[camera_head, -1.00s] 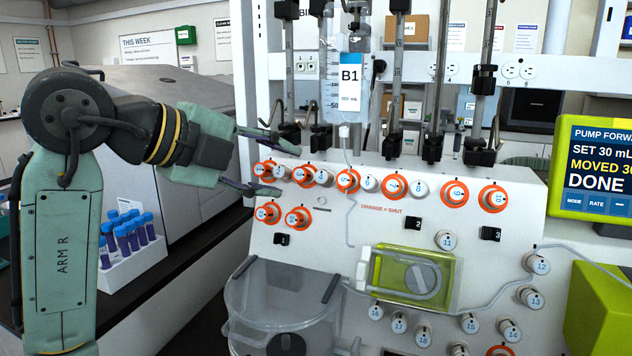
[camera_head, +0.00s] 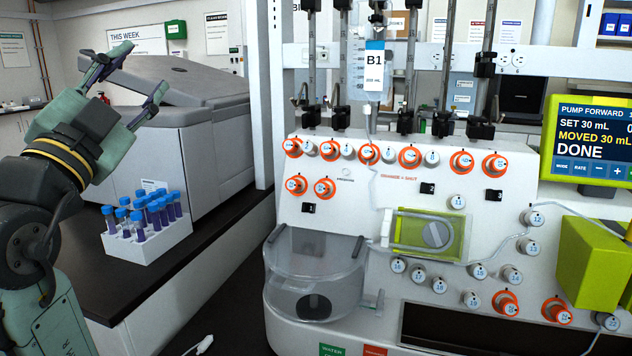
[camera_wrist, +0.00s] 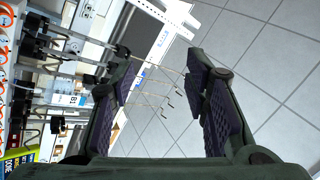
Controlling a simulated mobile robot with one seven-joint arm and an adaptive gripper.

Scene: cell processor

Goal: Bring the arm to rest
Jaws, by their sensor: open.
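My gripper (camera_head: 140,80) is at the upper left of the head view, pointing up and to the right. Its two fingers are spread apart and nothing is between them. It is well left of the cell processor (camera_head: 330,240) and touches nothing that I can see. In the wrist view my gripper (camera_wrist: 165,100) also shows open and empty, with ceiling tiles, hanging hooks and the tilted processor beyond it.
A white rack (camera_head: 150,245) of purple tubes with blue caps stands on the dark bench (camera_head: 100,290), right of my arm. A large grey machine (camera_head: 205,150) stands behind it. A pump display (camera_head: 590,140) reads DONE.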

